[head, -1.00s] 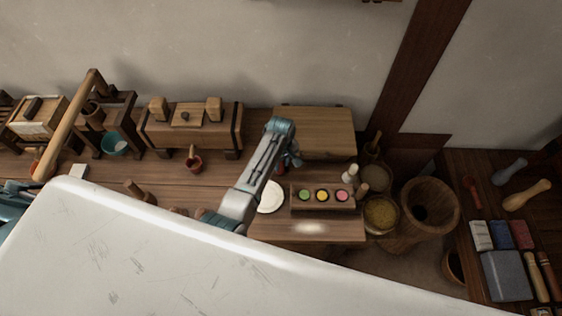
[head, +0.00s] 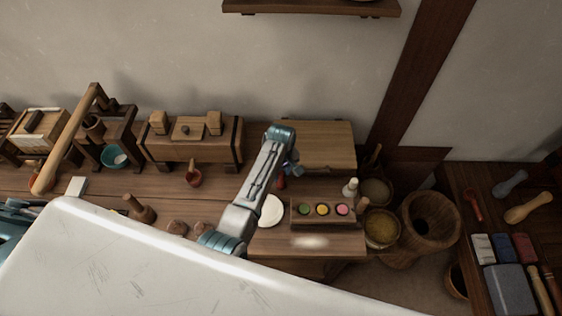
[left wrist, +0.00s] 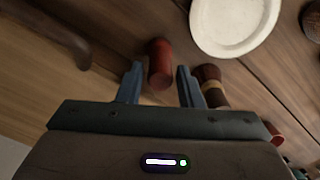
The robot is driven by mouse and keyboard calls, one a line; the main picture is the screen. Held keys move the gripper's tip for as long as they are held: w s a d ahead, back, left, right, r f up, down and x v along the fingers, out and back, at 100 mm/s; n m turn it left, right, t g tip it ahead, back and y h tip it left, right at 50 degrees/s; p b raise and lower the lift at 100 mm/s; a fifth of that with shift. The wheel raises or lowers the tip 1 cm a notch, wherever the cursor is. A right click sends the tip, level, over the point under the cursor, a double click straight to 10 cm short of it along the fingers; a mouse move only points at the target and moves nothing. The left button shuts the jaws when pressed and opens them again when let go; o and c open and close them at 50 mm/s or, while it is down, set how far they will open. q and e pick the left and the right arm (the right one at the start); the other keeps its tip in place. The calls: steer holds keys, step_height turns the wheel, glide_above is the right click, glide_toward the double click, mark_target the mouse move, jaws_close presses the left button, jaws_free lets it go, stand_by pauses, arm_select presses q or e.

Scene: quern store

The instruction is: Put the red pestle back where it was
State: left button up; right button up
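The red pestle (left wrist: 160,63) shows in the left wrist view between and just beyond my left gripper's fingertips (left wrist: 160,75), with a narrow gap on each side. In the head view a small red part of it (head: 281,183) shows beside my left gripper (head: 291,169), over the wooden bench. The rest is hidden by my arm. My left gripper is open. I cannot tell whether the pestle rests on the bench there. My right gripper is not in view.
A white plate (head: 271,210) lies close by, also in the left wrist view (left wrist: 236,22). A brown banded object (left wrist: 210,86) stands right beside the right finger. A tray of coloured bowls (head: 322,222) is to the right. A wooden board (head: 318,140) lies behind.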

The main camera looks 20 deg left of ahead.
arm_select(q)
step_height(320, 180, up, 8)
steer(key=shift+b, duration=0.75)
steer(key=shift+r, duration=0.6)
